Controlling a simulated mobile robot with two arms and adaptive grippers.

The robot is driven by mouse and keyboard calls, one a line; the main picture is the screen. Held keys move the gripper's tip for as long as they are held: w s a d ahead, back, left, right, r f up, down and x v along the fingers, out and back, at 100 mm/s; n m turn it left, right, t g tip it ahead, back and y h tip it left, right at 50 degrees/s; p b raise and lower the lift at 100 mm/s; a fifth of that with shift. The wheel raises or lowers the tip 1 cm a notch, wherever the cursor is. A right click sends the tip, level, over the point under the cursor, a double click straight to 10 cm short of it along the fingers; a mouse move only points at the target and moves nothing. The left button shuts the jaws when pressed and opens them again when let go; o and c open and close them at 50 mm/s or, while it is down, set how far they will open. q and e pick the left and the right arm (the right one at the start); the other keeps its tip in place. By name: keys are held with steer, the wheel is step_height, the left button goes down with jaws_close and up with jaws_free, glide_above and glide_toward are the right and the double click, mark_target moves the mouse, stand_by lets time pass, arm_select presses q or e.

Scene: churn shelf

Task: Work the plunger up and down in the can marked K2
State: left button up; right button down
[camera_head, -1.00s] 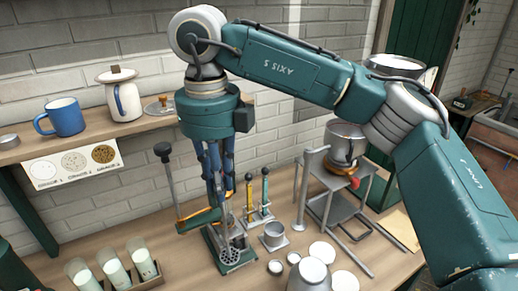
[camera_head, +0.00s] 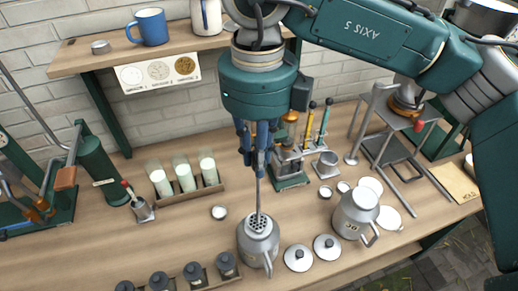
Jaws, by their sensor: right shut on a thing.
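My right gripper (camera_head: 257,160) points down and is shut on the upper rod of the plunger (camera_head: 259,192). The plunger hangs upright, and its perforated disc (camera_head: 258,224) shows at the mouth of a grey metal can (camera_head: 257,252) with a side handle. I cannot tell how far the disc is inside the mouth. The mark on this can is not legible to me. A second grey can (camera_head: 352,222) with a mark on its front stands to the right, apart from the plunger. My left gripper is not in view.
Two round lids (camera_head: 298,258) lie right of the can. A rack with several white-filled glasses (camera_head: 187,179) stands behind left. Several dark-capped bottles (camera_head: 193,275) stand at the front edge. A green stand (camera_head: 290,172) is behind the gripper. Bare table lies left of the can.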

steer(key=shift+a+f+b, duration=0.1)
steer(key=shift+f+b, duration=0.55)
steer(key=shift+f, duration=0.3)
steer(key=shift+f+b, duration=0.65)
steer(key=shift+f, duration=0.05)
step_height(320, 180, down, 13)
steer(key=b, duration=1.2)
steer(key=shift+b, duration=0.3)
steer(key=shift+r, duration=0.1)
step_height(320, 180, up, 7)
steer(key=p, duration=0.3)
steer(key=shift+p, duration=0.35)
